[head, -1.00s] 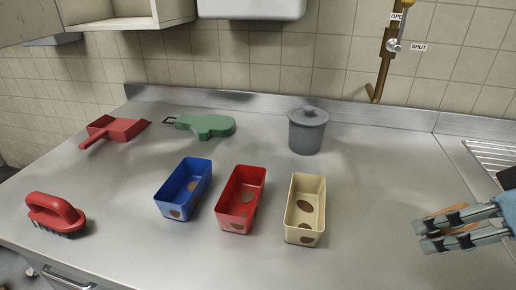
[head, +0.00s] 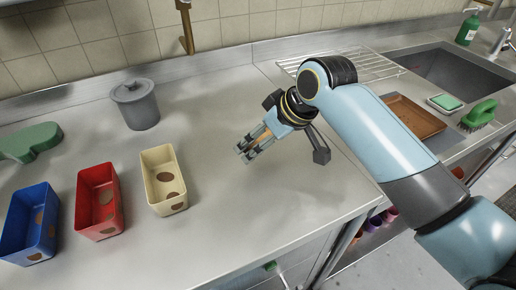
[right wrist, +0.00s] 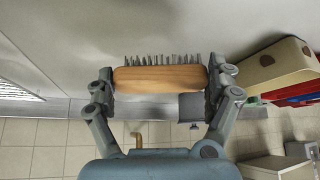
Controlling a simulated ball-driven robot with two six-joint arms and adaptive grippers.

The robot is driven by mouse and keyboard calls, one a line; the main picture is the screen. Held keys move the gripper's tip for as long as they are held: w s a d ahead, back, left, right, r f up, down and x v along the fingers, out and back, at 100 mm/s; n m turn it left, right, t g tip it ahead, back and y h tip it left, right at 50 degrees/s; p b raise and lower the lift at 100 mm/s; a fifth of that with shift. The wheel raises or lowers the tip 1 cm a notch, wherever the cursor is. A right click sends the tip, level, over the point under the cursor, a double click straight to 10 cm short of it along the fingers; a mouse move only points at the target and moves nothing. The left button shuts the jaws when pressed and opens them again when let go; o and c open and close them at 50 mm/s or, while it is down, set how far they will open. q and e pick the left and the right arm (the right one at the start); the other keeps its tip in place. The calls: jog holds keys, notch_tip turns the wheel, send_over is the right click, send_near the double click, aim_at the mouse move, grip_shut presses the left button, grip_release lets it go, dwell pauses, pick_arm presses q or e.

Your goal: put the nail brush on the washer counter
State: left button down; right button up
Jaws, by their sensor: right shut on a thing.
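My right gripper (head: 250,147) is shut on the nail brush, over the steel counter and right of the cream tin. The brush shows in the right wrist view (right wrist: 160,79) as a wooden block with grey bristles, gripped at its two ends between the fingers (right wrist: 160,88). Its bristles point to the top of that picture. In the head view only a bit of its wood shows between the fingers. A sink counter (head: 452,150) at the right, which looks like the washer counter, is partly hidden behind my right arm. My left gripper is out of view.
The sink counter holds a wire rack (head: 350,66), a brown tray (head: 412,115), a green sponge (head: 445,102), a green brush (head: 478,115) and a soap bottle (head: 467,28). Blue (head: 30,225), red (head: 98,203) and cream (head: 163,182) tins and a grey pot (head: 135,105) stand left.

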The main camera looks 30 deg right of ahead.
aim_at(259, 160)
jog(key=shift+w+f, duration=0.5)
jog(key=shift+w, duration=0.1)
notch_tip(259, 160, down, 4)
jog(key=shift+r, duration=0.1)
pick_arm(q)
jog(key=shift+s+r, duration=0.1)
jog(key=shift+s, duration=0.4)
pick_arm(e)
jog(key=shift+a, duration=0.1)
jog(key=o, duration=0.9)
pick_arm(q)
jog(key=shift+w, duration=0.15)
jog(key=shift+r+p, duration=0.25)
jog(key=shift+p, duration=0.15)
pick_arm(e)
jog(key=v, duration=1.2)
